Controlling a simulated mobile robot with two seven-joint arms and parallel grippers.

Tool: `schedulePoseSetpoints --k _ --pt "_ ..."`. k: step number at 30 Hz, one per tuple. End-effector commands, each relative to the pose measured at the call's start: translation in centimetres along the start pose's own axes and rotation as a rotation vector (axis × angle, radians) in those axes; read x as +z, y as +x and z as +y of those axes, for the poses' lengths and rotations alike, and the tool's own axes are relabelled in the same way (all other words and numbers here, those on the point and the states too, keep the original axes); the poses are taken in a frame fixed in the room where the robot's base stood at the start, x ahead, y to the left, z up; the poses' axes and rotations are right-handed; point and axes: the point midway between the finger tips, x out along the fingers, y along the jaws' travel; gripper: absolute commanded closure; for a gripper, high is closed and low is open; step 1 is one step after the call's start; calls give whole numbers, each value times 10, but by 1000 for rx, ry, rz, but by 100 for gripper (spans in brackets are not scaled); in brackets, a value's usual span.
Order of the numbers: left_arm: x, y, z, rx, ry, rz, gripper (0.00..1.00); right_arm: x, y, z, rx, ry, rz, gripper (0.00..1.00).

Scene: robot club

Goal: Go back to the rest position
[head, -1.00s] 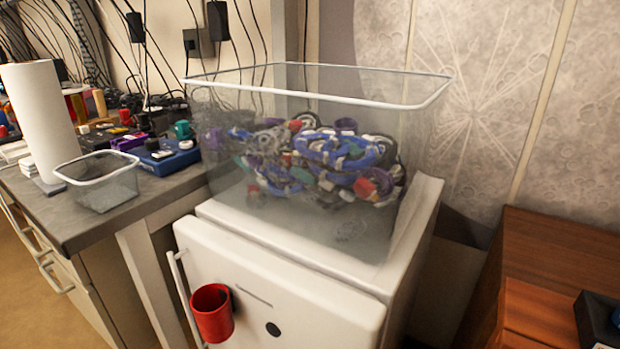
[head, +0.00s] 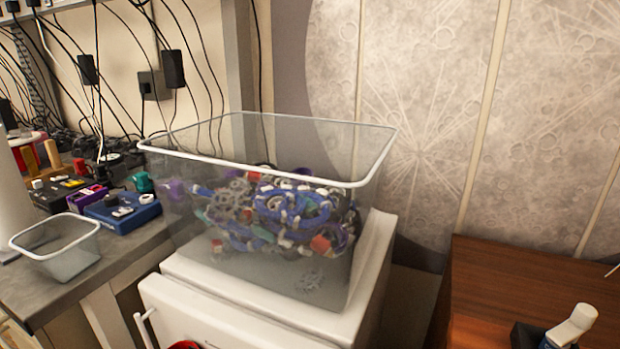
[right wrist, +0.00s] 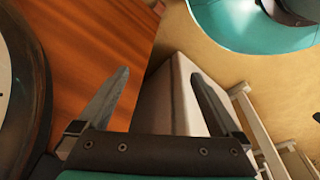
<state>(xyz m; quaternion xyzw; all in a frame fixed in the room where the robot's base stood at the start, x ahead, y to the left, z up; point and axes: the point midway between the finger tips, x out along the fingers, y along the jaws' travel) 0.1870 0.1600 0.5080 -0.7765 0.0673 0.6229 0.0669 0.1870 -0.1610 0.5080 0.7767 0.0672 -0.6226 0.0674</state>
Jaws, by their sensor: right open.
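My right gripper (right wrist: 160,74) shows in the right wrist view. Its two grey fingers are spread apart with nothing between them. Behind them are the side of a brown wooden surface (right wrist: 85,50) and a pale box-like body (right wrist: 165,105). Neither gripper shows in the head view, and my left gripper is in no view.
A clear bin (head: 355,182) of mixed parts stands on a white cabinet (head: 225,300). To its left, a counter holds a small clear basket (head: 58,238) and a blue device (head: 122,212). A brown wooden table (head: 500,280) stands at right with a white-topped object (head: 575,325).

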Motion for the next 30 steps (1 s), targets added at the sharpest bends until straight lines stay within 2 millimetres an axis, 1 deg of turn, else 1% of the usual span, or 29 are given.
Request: schedulePoseSetpoints --k 1,5,11,18,21,26,28,30 --pt "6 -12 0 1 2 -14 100 6 -12 0 -1 -1 -15 0" --pt "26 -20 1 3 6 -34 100 26 -20 -1 -3 -6 -34 0" --pt "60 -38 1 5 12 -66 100 61 -38 -2 -6 -12 -66 0" --pt "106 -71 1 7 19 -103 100 106 -71 -1 -8 -18 -104 0" --pt "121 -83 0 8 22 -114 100 120 -83 -1 -9 -21 -115 0" --pt "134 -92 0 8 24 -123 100 134 -93 -1 -9 -24 -124 0" --pt "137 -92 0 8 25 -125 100 138 -92 -1 -9 -24 -126 0" --pt "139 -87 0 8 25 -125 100 140 -87 -1 -9 -24 -125 0"
